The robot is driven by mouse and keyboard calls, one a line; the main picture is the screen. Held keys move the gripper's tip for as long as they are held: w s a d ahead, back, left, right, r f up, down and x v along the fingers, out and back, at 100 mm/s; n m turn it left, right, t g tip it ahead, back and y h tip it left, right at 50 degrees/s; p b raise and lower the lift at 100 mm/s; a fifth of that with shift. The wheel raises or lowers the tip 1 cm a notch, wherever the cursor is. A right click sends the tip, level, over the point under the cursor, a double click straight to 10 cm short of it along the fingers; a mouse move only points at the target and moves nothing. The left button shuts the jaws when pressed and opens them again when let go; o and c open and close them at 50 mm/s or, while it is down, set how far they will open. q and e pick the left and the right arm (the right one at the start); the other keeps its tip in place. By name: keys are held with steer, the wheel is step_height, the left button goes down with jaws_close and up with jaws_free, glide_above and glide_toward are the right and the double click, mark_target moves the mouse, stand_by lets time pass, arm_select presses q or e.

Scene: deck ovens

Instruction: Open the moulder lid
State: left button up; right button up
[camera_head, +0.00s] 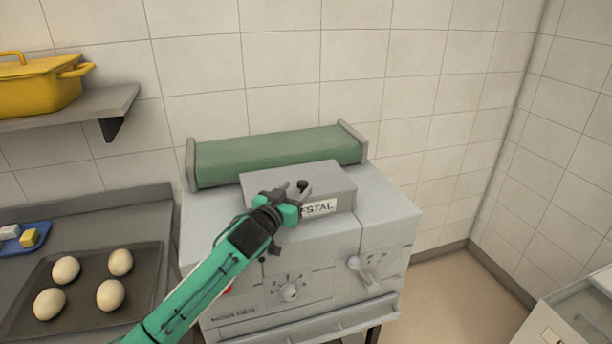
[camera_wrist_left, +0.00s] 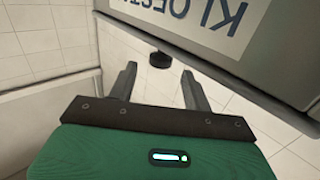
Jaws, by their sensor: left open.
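The moulder (camera_head: 335,245) is a grey machine with a green belt (camera_head: 280,155) along its back. Its lid (camera_head: 330,178) is a grey box shape lying level on top, with a partly hidden label on its front. A small black knob (camera_head: 303,184) shows at the lid. My left gripper (camera_head: 291,190) is at the lid's front, covering part of the label. In the left wrist view the gripper (camera_wrist_left: 158,70) is open and empty. The black knob (camera_wrist_left: 160,60) shows just beyond and between the fingertips, and the labelled lid (camera_wrist_left: 215,40) fills the upper right. I cannot tell whether they touch.
A dial (camera_head: 290,292) and a lever (camera_head: 363,270) are on the moulder's front. A dark tray (camera_head: 85,312) with several pale dough balls lies at left. A yellow pot (camera_head: 38,88) stands on a shelf (camera_head: 75,112). Tiled walls close the back and right; some floor is clear at right.

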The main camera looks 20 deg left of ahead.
mark_target(303, 182)
arm_select(q)
steer(key=w, duration=0.2)
steer(key=w+d+p, duration=0.1)
steer(key=w, duration=0.2)
steer(key=shift+r, duration=0.15)
steer(key=shift+w+d+p, duration=0.15)
steer(key=shift+w+p, duration=0.15)
steer(key=shift+w, duration=0.45)
arm_select(e)
steer(key=shift+w+r, duration=0.25)
steer(key=shift+r, duration=0.3)
steer(key=shift+w+r, duration=0.2)
steer(key=shift+r, duration=0.35)
arm_select(q)
jaws_close()
